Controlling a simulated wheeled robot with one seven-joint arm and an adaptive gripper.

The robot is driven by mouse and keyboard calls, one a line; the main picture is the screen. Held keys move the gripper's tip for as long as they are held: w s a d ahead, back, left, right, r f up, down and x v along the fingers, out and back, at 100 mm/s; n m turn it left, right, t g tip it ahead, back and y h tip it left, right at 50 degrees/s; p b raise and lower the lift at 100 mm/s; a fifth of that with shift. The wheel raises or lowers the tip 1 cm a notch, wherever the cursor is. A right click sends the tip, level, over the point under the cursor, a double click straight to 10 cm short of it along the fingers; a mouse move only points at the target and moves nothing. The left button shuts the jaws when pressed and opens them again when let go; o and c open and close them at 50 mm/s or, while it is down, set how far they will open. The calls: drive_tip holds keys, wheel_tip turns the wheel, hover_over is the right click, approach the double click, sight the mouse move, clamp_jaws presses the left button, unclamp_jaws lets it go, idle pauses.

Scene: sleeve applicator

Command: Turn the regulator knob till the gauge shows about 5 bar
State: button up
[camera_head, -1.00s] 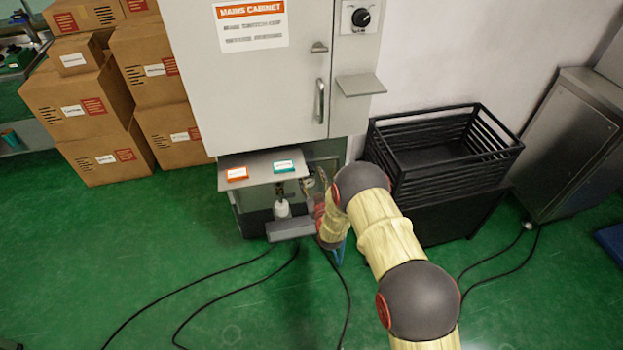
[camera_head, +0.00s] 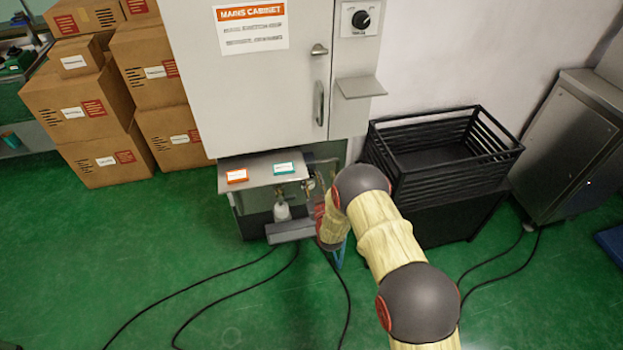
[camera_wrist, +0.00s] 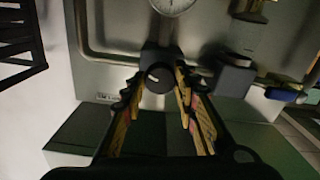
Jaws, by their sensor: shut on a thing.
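The regulator knob (camera_wrist: 158,78) is a dark round knob with a pale pointer mark, in the middle of the wrist view. My gripper (camera_wrist: 157,88) is shut on it, with one finger on each side. The gauge (camera_wrist: 172,4) is a round white dial just above the knob, cut off by the top edge of the wrist view. Its reading cannot be made out. In the head view my arm hides the knob, and my gripper is low in front of the cabinet's underside.
The mains cabinet (camera_head: 255,95) has another dark knob (camera_head: 361,18) high on its right side. A shelf with orange and teal labels (camera_head: 263,170) juts out below. A black slatted crate (camera_head: 445,150) stands right of my arm. Cables (camera_head: 235,292) lie on the green floor.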

drive_tip(key=shift+c, duration=0.7)
drive_tip(key=shift+n, duration=0.3)
drive_tip(key=n, duration=1.2)
drive_tip(key=shift+n, duration=0.3)
drive_tip(key=n, duration=0.3)
drive_tip(key=shift+n, duration=0.3)
drive_tip(key=n, duration=0.3)
drive_tip(key=shift+n, duration=0.3)
drive_tip(key=n, duration=0.6)
drive_tip(key=shift+s+f, duration=0.1)
drive_tip(key=shift+n, duration=0.4)
